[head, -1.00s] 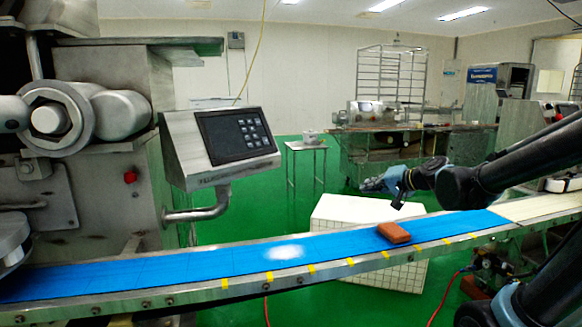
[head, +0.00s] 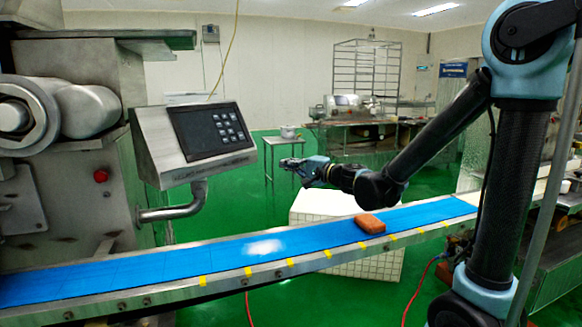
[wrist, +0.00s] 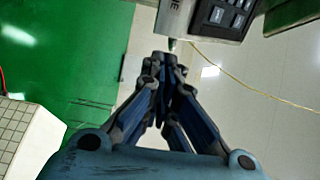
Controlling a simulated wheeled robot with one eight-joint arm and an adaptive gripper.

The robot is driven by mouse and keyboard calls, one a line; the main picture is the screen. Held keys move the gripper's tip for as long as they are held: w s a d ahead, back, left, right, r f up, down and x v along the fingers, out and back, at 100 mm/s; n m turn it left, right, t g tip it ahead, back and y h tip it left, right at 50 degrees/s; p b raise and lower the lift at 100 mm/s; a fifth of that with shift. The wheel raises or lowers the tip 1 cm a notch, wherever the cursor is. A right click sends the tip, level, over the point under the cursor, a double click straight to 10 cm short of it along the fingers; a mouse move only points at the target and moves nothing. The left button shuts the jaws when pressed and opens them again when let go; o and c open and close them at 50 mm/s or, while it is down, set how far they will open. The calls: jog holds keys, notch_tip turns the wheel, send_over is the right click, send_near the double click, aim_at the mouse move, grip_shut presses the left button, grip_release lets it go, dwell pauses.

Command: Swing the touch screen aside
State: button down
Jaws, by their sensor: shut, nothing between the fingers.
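The touch screen (head: 208,130) is a dark panel with several grey keys, set in a slanted steel box (head: 165,160). The box sits on a bent steel pipe arm (head: 178,205) fixed to the machine at the left. My gripper (head: 286,163) is to the right of the screen box in the head view, above the belt's height, and apart from it. In the wrist view my gripper (wrist: 165,58) is shut and empty, its fingertips just below the lower edge of the box (wrist: 174,20). The keys (wrist: 228,14) show at the top of the wrist view.
A blue conveyor belt (head: 120,268) runs below the screen, with an orange block (head: 369,223) on it. A white tiled block (head: 318,207) stands behind the belt. A yellow cord (head: 232,50) hangs behind the screen. Green floor (head: 245,210) is open behind the box.

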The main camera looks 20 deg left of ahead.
jog(key=x, duration=1.1)
